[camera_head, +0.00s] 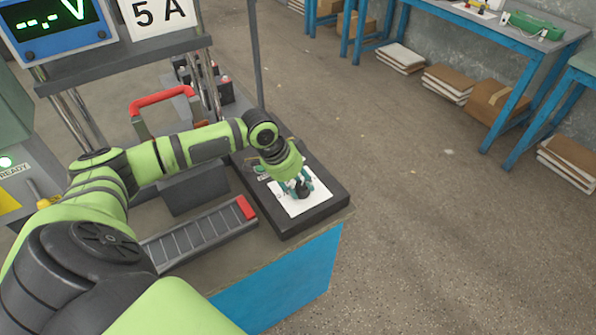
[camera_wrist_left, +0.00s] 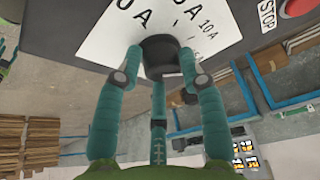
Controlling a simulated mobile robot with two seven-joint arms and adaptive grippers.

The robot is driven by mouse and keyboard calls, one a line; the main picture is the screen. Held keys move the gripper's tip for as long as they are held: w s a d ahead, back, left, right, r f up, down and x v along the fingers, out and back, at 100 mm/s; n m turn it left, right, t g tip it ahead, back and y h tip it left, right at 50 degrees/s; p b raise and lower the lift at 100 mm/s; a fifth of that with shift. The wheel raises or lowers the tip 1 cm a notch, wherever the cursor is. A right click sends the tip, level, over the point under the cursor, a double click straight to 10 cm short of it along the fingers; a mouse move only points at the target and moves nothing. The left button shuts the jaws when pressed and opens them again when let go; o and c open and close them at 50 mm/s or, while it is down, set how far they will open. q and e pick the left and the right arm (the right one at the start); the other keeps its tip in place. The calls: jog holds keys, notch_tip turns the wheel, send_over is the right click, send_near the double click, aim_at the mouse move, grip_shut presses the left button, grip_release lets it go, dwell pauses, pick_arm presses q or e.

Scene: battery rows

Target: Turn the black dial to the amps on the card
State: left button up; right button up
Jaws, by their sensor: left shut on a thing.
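The card (camera_head: 158,14) at the top left reads 5 A. The black dial (camera_wrist_left: 160,55) sits on a white scale plate (camera_wrist_left: 100,38) with amp figures, one of them reading 10 A. The dial's pointer is hard to make out. My left gripper (camera_wrist_left: 160,78) is shut on the dial, with its teal fingers around it. In the head view my left gripper (camera_head: 292,182) reaches down onto the white plate (camera_head: 290,205) of a dark box (camera_head: 318,214), and mostly covers the dial. My right gripper is in neither view.
A meter (camera_head: 52,22) shows dashes and V beside the card. A grey ribbed tray (camera_head: 190,240) with a red end lies in front of the dark box. A red handle (camera_head: 160,98) stands behind my arm. A red button (camera_wrist_left: 298,6) is next to a STOP label.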

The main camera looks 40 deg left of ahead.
pick_arm(q)
jog(key=n+y+p, duration=0.1)
jog(key=n+p, duration=0.2)
jog(key=p, duration=0.1)
jog(key=n+y+p, duration=0.1)
jog(key=n+p, duration=0.2)
jog(key=p, duration=0.2)
jog(key=r+n+t+y+p, duration=0.1)
jog(key=n+p, duration=0.3)
jog(key=p, duration=0.1)
jog(key=shift+w+d+y, duration=0.25)
jog(key=shift+d+y, duration=0.05)
jog(key=shift+d, duration=0.05)
jog(key=n+y+p, duration=0.1)
jog(key=n+p, duration=0.1)
jog(key=n, duration=0.1)
jog(key=shift+f, duration=0.1)
jog(key=shift+w+n+y+p, duration=0.1)
jog(key=shift+n+y+p, duration=0.2)
jog(key=shift+n+p, duration=0.3)
jog(key=shift+a+g, duration=0.15)
jog(key=shift+g, duration=0.15)
jog(key=o, duration=1.1)
jog(key=shift+f, duration=0.2)
